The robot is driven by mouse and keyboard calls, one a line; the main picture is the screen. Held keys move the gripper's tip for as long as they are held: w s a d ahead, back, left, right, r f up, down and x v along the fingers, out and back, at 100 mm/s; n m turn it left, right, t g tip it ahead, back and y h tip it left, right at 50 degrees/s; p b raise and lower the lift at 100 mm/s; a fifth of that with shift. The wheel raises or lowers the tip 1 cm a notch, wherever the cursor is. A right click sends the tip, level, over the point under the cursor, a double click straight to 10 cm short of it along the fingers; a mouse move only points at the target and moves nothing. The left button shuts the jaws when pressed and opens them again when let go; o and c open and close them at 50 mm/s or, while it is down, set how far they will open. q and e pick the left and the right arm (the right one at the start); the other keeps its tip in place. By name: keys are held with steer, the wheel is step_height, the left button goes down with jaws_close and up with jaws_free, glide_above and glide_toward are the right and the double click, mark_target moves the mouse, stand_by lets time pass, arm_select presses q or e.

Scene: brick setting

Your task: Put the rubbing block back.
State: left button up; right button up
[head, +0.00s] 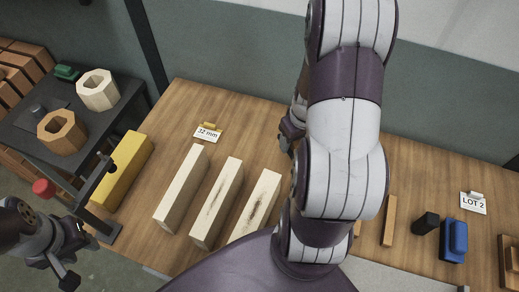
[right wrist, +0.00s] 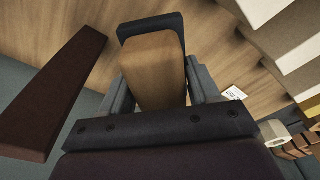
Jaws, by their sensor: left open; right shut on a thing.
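The block in my right gripper is tan-brown with a dark strip along its far end and side. It shows in the right wrist view as the held block (right wrist: 153,72), between the two fingers of my right gripper (right wrist: 160,85). I take it to be the rubbing block. In the head view my right arm hides the block and most of the right gripper (head: 288,136); only a dark part shows left of the arm, over the table (head: 250,150). My left gripper (head: 82,258) is open and empty at the lower left, beside the table's left end.
Three pale wooden bars (head: 182,190) lie side by side on the table, two with dark marks. A yellow block (head: 122,172) and a "32 mm" card (head: 208,134) are near them. At right are a blue block (head: 453,241), a black piece (head: 426,223) and a "LOT 2" card (head: 473,203).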

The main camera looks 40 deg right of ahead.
steer(key=p, duration=0.3)
glide_above(259, 148)
step_height(259, 148, down, 7)
steer(key=shift+s+r, duration=0.1)
steer(key=shift+s, duration=0.05)
step_height(259, 148, down, 4)
steer(key=shift+b, duration=0.3)
steer(key=shift+f, duration=0.25)
steer(key=o, duration=0.7)
steer(key=shift+f, duration=0.1)
steer(key=o, duration=0.4)
